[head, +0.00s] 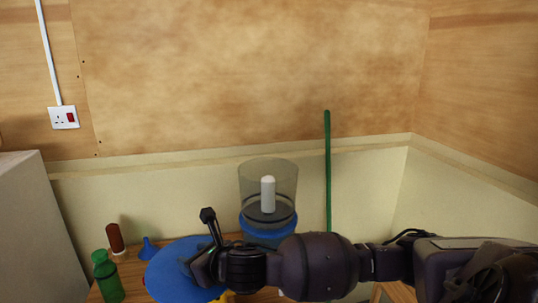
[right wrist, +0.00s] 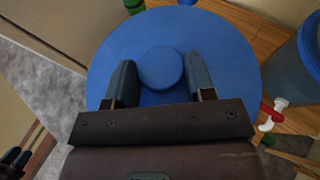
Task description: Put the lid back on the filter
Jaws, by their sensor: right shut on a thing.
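The round blue lid (head: 170,272) is in front and to the left of the filter, above the table or on it; I cannot tell which. My right gripper (head: 200,258) reaches over it from the right and is shut on the lid's round knob, seen between the fingers in the right wrist view (right wrist: 160,67). The filter (head: 268,195) stands behind my right arm, with a clear upper vessel, a white upright candle inside and a blue lower part. Its top looks open. A red and white tap (right wrist: 272,114) shows on it in the right wrist view.
On the table's left stand a green bottle (head: 107,278), a brown bottle (head: 115,238) and a small blue funnel (head: 148,248). A yellow thing (head: 224,297) shows partly below my gripper. A green pole (head: 327,170) stands upright right of the filter. Walls close the back and right.

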